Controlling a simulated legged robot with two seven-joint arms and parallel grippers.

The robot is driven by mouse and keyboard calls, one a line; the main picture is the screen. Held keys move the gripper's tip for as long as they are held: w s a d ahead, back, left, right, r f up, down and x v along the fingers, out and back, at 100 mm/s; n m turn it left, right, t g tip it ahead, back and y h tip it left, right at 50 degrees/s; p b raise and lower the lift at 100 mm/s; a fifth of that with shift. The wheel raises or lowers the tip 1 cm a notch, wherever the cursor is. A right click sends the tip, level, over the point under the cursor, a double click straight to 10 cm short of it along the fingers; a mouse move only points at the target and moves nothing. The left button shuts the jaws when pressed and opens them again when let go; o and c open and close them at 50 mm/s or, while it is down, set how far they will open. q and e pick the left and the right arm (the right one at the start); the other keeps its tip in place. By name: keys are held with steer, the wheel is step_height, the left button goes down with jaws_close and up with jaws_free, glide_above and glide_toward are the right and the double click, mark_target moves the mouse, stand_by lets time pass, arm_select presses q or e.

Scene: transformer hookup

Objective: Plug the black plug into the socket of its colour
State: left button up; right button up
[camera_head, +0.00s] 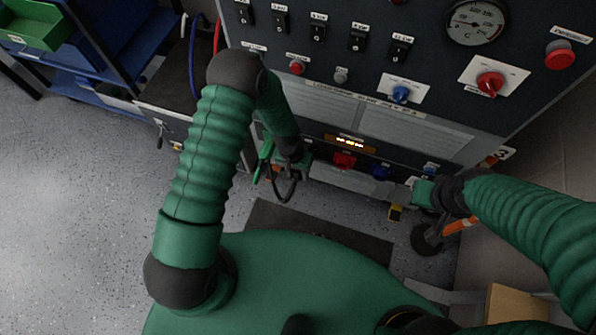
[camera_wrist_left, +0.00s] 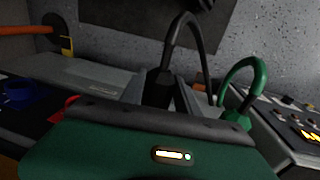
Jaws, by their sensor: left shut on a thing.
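My left gripper (camera_head: 297,170) is at the lower front of the cabinet, shut on the black plug. In the left wrist view the black plug (camera_wrist_left: 158,90) sits between the two fingers (camera_wrist_left: 163,88), with its black cable (camera_wrist_left: 184,35) looping up and over. The black cable loop (camera_head: 285,192) also hangs below the gripper in the head view. I cannot make out the black socket. My right gripper (camera_head: 418,192) is near the ledge's right end; its fingers are unclear.
A green cable (camera_head: 264,158) stands just left of my left gripper, and shows in the left wrist view (camera_wrist_left: 245,75). The cabinet (camera_head: 320,70) carries switches, knobs and a gauge. A lit display (camera_head: 349,143) is above the fittings. Open floor (camera_head: 80,200) lies left.

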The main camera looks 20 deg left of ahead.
arm_select(q)
steer(key=shift+w+b, duration=0.55)
steer(key=shift+w, duration=1.2)
stand_by(0.3)
steer(key=o, duration=1.3)
steer(key=shift+o, duration=0.2)
steer(key=shift+o, duration=1.2)
steer(key=r+p, duration=0.6)
steer(key=r, duration=0.1)
steer(key=shift+a, duration=0.4)
